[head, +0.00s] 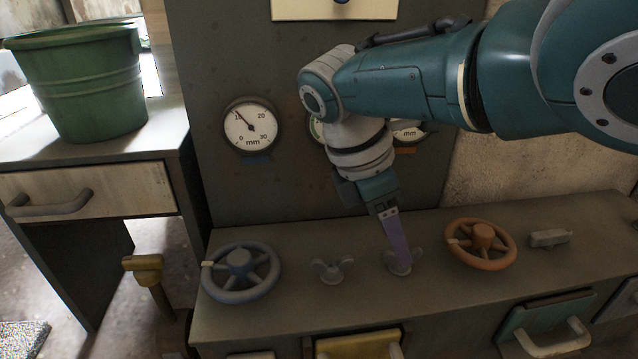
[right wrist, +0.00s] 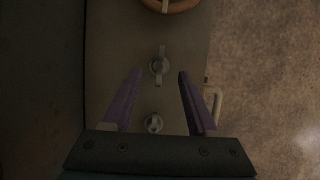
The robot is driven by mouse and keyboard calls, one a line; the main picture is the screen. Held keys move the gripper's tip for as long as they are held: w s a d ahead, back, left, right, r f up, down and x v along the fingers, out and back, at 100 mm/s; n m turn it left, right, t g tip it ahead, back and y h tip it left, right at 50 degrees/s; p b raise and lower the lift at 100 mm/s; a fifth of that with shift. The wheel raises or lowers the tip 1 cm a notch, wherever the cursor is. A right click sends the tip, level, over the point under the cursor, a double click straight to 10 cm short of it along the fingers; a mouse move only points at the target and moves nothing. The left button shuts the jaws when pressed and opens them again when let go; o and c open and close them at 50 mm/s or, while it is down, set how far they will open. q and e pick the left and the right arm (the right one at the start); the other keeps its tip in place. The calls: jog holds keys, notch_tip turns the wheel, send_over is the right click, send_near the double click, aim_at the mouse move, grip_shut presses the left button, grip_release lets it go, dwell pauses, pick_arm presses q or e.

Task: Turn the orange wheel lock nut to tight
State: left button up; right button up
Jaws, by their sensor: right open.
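The orange wheel (head: 481,245) lies on the bench top at the right; part of its rim shows at the top of the right wrist view (right wrist: 170,4). The grey wing-shaped lock nut beside it (head: 400,268) is partly hidden by my right gripper (head: 396,258) in the head view. In the right wrist view this nut (right wrist: 159,67) lies between the two purple fingertips (right wrist: 161,73). The fingers are open on either side of it, with a gap to each; contact does not show. My left gripper is out of view.
A second wing nut (head: 332,270) and a blue wheel (head: 240,271) are to the left on the bench top. A small grey handle (head: 550,237) is right of the orange wheel. A back panel with dial gauges (head: 251,126) rises behind. A green bucket (head: 80,85) stands far left.

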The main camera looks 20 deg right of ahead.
pick_arm(q)
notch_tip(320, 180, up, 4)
jog(key=p, duration=0.2)
jog(key=shift+p, duration=0.4)
pick_arm(e)
jog(key=v, duration=0.6)
jog(key=shift+r, duration=0.2)
jog(key=shift+a, duration=0.1)
